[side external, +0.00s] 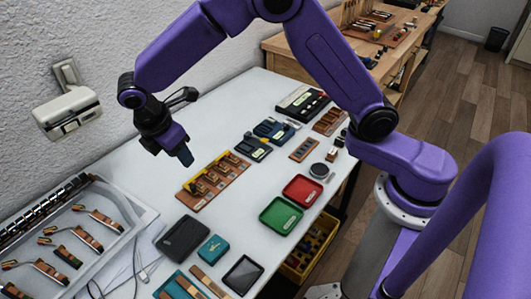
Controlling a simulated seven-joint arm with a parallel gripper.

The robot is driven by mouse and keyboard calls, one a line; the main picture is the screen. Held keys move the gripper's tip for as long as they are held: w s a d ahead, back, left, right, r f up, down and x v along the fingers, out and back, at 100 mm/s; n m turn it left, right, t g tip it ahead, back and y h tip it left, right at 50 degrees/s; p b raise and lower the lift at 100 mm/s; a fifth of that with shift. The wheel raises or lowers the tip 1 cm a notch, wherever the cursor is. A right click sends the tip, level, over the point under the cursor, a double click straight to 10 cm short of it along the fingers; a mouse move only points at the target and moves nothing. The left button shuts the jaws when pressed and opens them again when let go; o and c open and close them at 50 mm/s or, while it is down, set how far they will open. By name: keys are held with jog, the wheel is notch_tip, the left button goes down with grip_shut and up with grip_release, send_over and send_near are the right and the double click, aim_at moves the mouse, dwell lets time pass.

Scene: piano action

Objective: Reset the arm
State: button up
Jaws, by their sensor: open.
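My gripper (181,156) hangs above the white table (172,184) at the left of centre in the side external view. It points down and a little toward the right. Its fingertips are small and dark here, and I see nothing held between them. It is apart from the table and the things on it. My purple arm is bent, reaching from the right over the table. The wooden rack with yellow and dark parts (213,180) stands below and to the right of my gripper.
A green tray (281,215) and a red tray (302,190) lie on the right. A dark case (183,239) and a teal box (213,249) lie in front. A light tray with hammer parts (143,216) is at the left. A wall box (68,112) hangs behind.

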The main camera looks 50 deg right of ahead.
jog(key=s+d+r+m+y, duration=0.1)
jog(key=s+d+r+m, duration=0.2)
jog(key=s+d, duration=0.6)
jog(key=s+d+r+m+y, duration=0.2)
jog(key=s+d, duration=0.7)
jog(key=s, duration=1.1)
jog(key=shift+s+d+r+m+g+y, duration=0.15)
jog(key=shift+s+r+m+g+y, duration=0.15)
jog(key=shift+r+m, duration=0.15)
jog(key=shift+w+r, duration=0.1)
